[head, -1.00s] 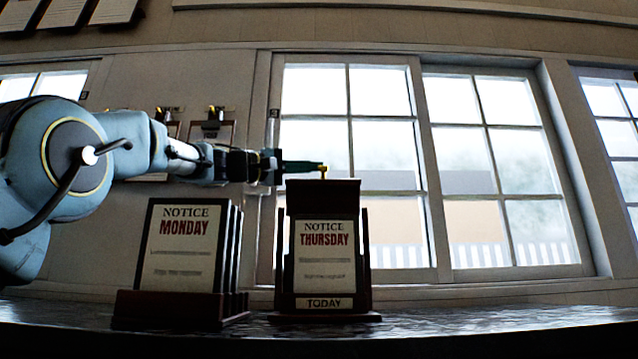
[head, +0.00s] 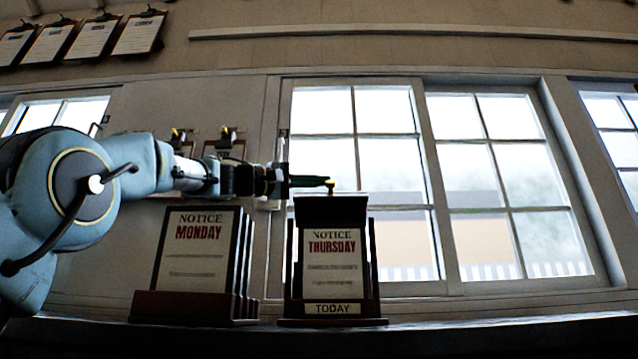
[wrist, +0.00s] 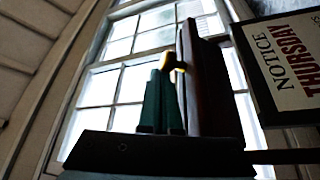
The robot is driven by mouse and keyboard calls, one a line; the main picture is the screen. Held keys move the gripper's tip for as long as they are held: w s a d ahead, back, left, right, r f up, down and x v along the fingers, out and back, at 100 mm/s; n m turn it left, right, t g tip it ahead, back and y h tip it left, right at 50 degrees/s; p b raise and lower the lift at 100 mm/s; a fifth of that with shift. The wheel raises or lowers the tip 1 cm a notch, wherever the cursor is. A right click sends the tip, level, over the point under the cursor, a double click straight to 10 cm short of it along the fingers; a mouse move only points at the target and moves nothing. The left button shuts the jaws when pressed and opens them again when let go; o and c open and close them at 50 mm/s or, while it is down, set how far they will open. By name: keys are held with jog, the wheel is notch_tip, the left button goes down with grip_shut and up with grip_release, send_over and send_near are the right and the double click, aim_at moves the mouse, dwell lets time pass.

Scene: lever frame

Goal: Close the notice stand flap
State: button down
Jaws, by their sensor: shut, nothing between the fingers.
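The notice stand (head: 290,290) is a dark wooden frame holding a THURSDAY card (head: 332,262) above a TODAY label (head: 333,308). Its dark flap (head: 331,210) is at the top, above the card; it shows as a dark panel in the wrist view (wrist: 205,85). The flap's exact angle is hard to tell. A small brass knob (head: 331,186) is on the flap's top edge. My gripper (head: 325,181) reaches in from the left with its fingers shut and empty. The green fingertips (wrist: 165,78) are at the knob, touching or nearly so; I cannot tell which.
A rack of MONDAY notice cards (head: 195,307) stands left of the stand, below my arm. Both are on a dark counter (head: 480,328), which is clear to the right. A window (head: 430,190) is behind. Clipboards (head: 137,35) hang at the upper left.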

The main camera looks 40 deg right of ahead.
jog(key=shift+a, duration=0.1)
jog(key=b+v, duration=0.2)
jog(key=v, duration=0.7)
jog(key=s+d+r+m+t+y+p, duration=0.1)
jog(key=s+d+m+t+y+p, duration=0.15)
jog(key=s+d+y+p, duration=1.1)
jog(key=w+a+r+t+y+p, duration=0.15)
jog(key=r+t+p, duration=0.25)
jog(key=r+p, duration=0.5)
jog(key=w+a+r+t+p, duration=0.35)
jog(key=r+p, duration=0.25)
jog(key=p, duration=0.6)
jog(key=t, duration=0.1)
send_over(335, 193)
notch_tip(335, 193, down, 7)
jog(key=shift+f, duration=0.2)
jog(key=f, duration=0.1)
jog(key=a+f, duration=0.1)
jog(key=s+f, duration=0.1)
jog(key=shift+a, duration=0.2)
jog(key=shift+s+a+f, duration=0.1)
jog(key=shift+a+f, duration=0.1)
jog(key=shift+f, duration=0.2)
jog(key=shift+f+b, duration=0.1)
jog(key=shift+b, duration=0.2)
